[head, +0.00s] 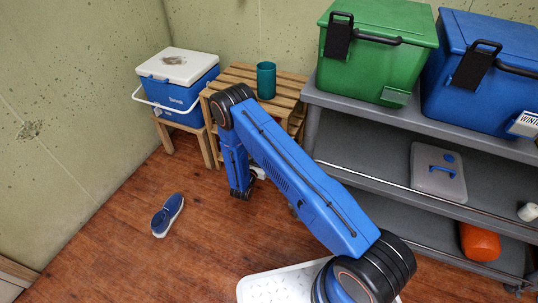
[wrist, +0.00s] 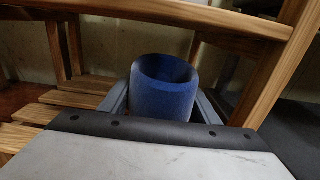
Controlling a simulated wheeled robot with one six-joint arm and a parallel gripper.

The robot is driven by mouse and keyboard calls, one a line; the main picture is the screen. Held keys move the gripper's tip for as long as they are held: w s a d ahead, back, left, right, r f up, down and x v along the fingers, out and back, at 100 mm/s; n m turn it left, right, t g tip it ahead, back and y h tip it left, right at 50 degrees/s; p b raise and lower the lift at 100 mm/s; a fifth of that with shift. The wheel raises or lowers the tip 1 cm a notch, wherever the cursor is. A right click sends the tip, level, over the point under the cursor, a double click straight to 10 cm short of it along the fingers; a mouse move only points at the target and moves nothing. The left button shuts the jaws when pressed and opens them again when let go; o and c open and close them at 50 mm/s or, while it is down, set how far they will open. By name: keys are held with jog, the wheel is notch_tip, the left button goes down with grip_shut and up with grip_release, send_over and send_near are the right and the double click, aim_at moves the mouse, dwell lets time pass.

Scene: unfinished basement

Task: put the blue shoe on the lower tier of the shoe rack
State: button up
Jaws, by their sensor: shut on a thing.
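A blue thing with a rounded, hollow-topped end (wrist: 163,88), which looks like the heel of a shoe, is between my gripper's fingers (wrist: 162,106) in the wrist view. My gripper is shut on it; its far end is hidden. In the head view my arm hides most of the gripper and the held shoe. The slatted wooden shoe rack (head: 240,73) stands against the back wall. The wrist view shows its top edge (wrist: 190,16) above and lower slats (wrist: 38,113) at left. I cannot tell whether the held shoe touches the slats. Another blue shoe (head: 167,215) with a pale sole lies on the floor.
A teal cup (head: 266,80) stands on the rack's top. A blue and white cooler (head: 178,85) sits on a wooden stool (head: 165,135) to the left. A grey shelf cart (head: 400,120) with green and blue boxes stands close at right. The floor at left is mostly clear.

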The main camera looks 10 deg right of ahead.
jog(key=x, duration=0.6)
jog(key=shift+s, duration=0.1)
notch_tip(320, 180, down, 2)
jog(key=shift+f, duration=2.25)
jog(key=shift+w+d+f, duration=0.15)
jog(key=shift+w+f, duration=0.05)
jog(key=shift+w, duration=0.05)
jog(key=shift+f, duration=0.15)
jog(key=o, duration=1.4)
jog(key=v, duration=1.2)
